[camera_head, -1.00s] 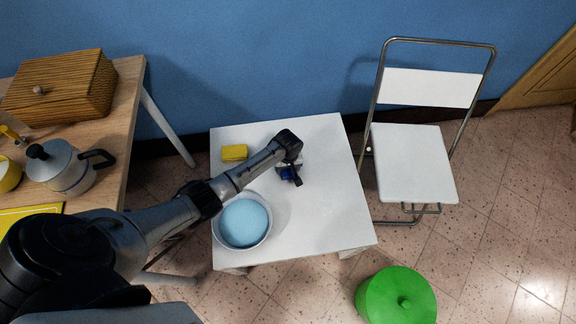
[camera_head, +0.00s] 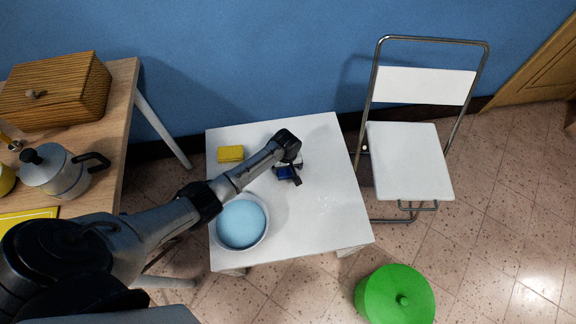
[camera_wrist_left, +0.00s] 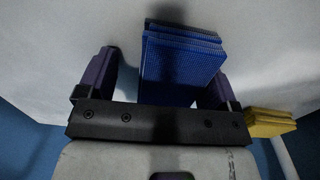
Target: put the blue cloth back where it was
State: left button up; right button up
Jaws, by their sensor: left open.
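The blue cloth (camera_head: 284,174) is folded and lies on the small white table (camera_head: 325,205), partly hidden under my left gripper. In the left wrist view the blue cloth (camera_wrist_left: 180,62) shows as a folded stack between the two dark fingers. My left gripper (camera_wrist_left: 163,68) is open, one finger on each side of the cloth. I see a gap on the left side; the right finger is close to the cloth, and I cannot tell if it touches. In the head view the left gripper (camera_head: 290,168) points down over the table. My right gripper is not in view.
A round basin with light blue content (camera_head: 241,223) stands at the front left, under my left arm. The table's right side is clear. A white folding chair (camera_head: 408,160) stands to the right.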

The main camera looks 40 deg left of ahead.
pick_arm(q)
jog(key=shift+s+a+f, duration=0.35)
jog(key=shift+s+a, duration=0.05)
jog(key=r+p, duration=0.2)
jog(key=r, duration=0.1)
jog(key=r+p, duration=0.1)
jog(key=r, duration=0.1)
jog(key=shift+s+a+r, duration=0.15)
jog(key=shift+s+a, duration=0.1)
jog(key=r+p, duration=0.1)
jog(key=r, duration=0.1)
jog(key=r+p, duration=0.1)
jog(key=r, duration=0.1)
jog(key=r+p, duration=0.1)
jog(key=shift+w+d+r, duration=0.3)
jog(key=shift+r, duration=0.1)
jog(key=shift+r+p, duration=0.5)
jog(key=shift+r, duration=0.45)
